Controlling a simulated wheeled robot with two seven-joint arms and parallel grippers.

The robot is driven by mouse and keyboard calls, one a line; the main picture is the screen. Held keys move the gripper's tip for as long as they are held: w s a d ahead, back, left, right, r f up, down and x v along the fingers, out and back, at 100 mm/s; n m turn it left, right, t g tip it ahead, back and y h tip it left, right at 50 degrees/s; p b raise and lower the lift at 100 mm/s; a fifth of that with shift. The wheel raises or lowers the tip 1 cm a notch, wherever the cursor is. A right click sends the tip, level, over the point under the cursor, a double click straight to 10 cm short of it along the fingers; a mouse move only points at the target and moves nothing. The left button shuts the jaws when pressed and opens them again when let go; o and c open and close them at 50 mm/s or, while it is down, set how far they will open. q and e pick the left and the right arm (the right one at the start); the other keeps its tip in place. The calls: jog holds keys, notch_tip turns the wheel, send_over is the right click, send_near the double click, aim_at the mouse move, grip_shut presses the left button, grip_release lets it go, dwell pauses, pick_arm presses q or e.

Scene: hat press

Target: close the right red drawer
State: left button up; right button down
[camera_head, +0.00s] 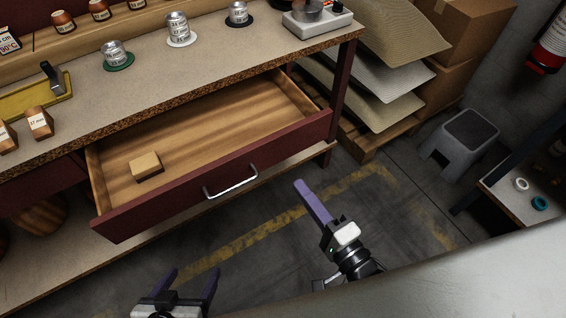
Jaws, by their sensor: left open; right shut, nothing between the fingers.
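The right red drawer (170,208) is pulled out from under the workbench, with its wooden inside showing. A silver bar handle (230,180) is on its dark red front. A small wooden block (146,166) lies in the drawer near its left end. My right gripper (301,186) is shut and empty, in front of the drawer and right of the handle, apart from the front in the picture. My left gripper (192,272) is open and empty at the bottom of the view, below the drawer's front.
The workbench top (150,75) carries several metal weights, wooden blocks and a yellow tray (35,96). Stacked sheets (370,75) on a pallet stand right of the bench. A grey stool (466,138) stands at the right. The floor before the drawer is clear.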

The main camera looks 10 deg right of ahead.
aim_at(275, 153)
jog(key=x, duration=0.9)
jog(key=shift+w, duration=0.15)
